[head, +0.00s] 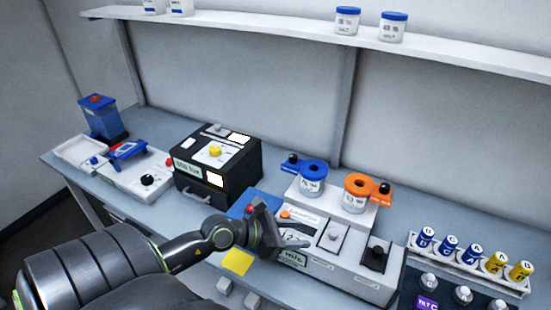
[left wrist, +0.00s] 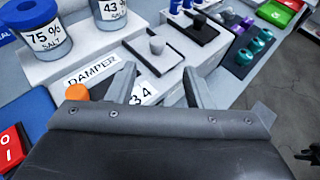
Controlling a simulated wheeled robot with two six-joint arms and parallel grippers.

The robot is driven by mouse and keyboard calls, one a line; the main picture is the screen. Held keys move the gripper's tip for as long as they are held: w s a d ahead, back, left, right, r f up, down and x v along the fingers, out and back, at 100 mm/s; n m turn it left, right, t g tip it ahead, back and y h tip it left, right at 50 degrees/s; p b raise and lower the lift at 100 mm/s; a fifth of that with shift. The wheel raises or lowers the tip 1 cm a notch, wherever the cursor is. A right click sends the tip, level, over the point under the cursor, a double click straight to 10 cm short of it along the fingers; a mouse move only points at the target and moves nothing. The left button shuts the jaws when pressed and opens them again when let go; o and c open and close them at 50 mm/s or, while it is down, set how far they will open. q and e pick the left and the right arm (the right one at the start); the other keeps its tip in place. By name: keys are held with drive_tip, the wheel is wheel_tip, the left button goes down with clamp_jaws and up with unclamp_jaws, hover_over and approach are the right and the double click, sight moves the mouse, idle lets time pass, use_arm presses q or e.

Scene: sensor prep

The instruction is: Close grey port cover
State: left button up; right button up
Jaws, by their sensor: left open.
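I take the grey port cover to be the light slab with a grey knob (head: 333,236) on top of the white panel box (head: 345,275). It also shows in the left wrist view, as a grey knob (left wrist: 157,46) on a pale slab with a dark edge. I cannot tell how much of a port it covers. My left gripper (head: 285,222) is open and empty above the left part of the box, left of the grey knob. In the left wrist view its fingers (left wrist: 158,76) frame a number label, and the knob is beyond the tips.
An orange knob (head: 285,213) is close by the left gripper. A black knob (head: 377,252) is right of the grey one. Jars with blue (head: 312,175) and orange (head: 357,190) collars stand behind. A vial rack (head: 470,262) is at right, a black box (head: 215,165) at left.

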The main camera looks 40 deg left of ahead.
use_arm(q)
drive_tip(key=v, duration=0.5)
drive_tip(key=shift+s+a+r, duration=0.1)
drive_tip(key=shift+s, duration=0.15)
idle(0.4)
